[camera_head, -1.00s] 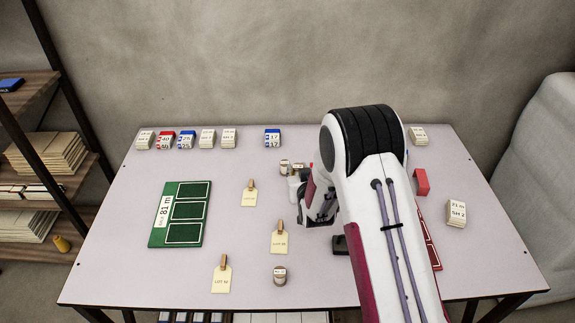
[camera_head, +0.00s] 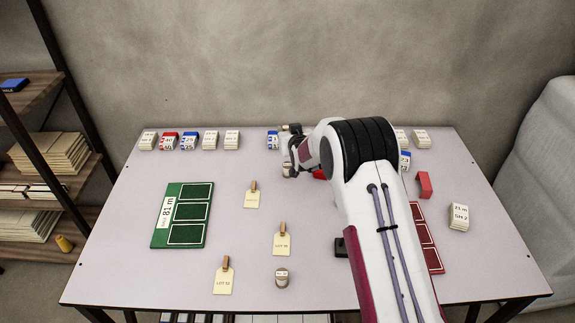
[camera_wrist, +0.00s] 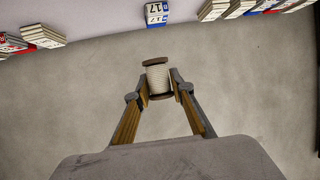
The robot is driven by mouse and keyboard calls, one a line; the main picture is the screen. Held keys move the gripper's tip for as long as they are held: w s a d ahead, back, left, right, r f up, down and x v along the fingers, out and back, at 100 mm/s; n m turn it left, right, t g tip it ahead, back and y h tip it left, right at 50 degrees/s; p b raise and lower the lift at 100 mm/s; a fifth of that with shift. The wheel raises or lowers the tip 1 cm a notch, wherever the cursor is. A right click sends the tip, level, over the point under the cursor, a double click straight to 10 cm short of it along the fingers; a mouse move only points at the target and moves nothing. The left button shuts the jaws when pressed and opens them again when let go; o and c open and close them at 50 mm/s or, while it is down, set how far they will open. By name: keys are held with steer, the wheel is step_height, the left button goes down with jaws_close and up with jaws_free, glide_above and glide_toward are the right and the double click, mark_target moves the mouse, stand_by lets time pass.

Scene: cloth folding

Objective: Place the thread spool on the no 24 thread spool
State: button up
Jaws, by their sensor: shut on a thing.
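My gripper (camera_wrist: 158,88) is shut on a thread spool (camera_wrist: 158,76) with cream thread and brown ends, seen between its fingertips in the wrist view. In the head view my gripper (camera_head: 289,134) is near the back of the table, up by the blue-topped block marked 17, and the held spool is hard to make out. A small pale spool (camera_head: 281,279) with a label stands upright alone at the table's front. Another small pale spool-like thing (camera_head: 289,170) shows just below my gripper. I cannot read a 24 on either one.
Card blocks (camera_head: 232,140) line the back edge; the 17 block (camera_head: 272,141) is close to my gripper. A green board (camera_head: 181,232) and several tags (camera_head: 281,241) lie left and centre. A red block (camera_head: 424,185) stands right. My arm hides part of the table.

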steer(key=shift+s+f, duration=0.1)
steer(key=shift+f, duration=0.2)
steer(key=shift+f, duration=0.1)
glide_above(287, 165)
steer(key=shift+d+f, duration=0.1)
steer(key=shift+f, duration=2.95)
steer(key=shift+f, duration=1.85)
steer(key=shift+f, duration=0.15)
steer(key=o, duration=1)
steer(key=shift+c, duration=0.2)
steer(key=shift+r, duration=0.2)
